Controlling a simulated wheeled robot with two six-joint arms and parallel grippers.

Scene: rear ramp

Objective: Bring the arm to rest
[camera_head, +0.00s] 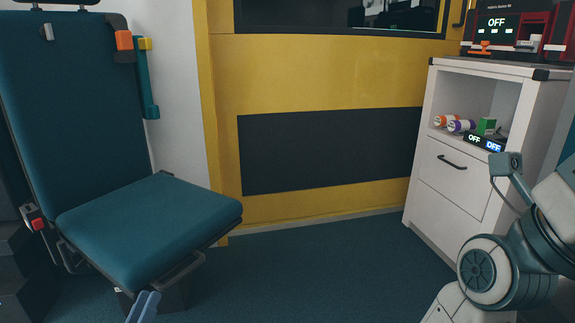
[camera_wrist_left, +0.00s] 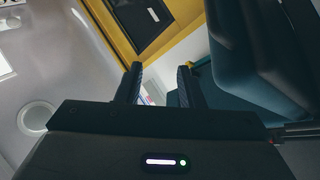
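My right arm shows at the right edge of the head view, bent in front of the white cabinet. Its gripper is out of the picture.
A blue folding seat (camera_head: 150,215) stands at left. A white cabinet (camera_head: 450,190) at right holds small rolls (camera_head: 455,123) and a green box (camera_head: 487,126) on its shelf; red-black devices (camera_head: 500,30) stand on top. The floor (camera_head: 310,265) between is clear before the yellow door (camera_head: 310,75).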

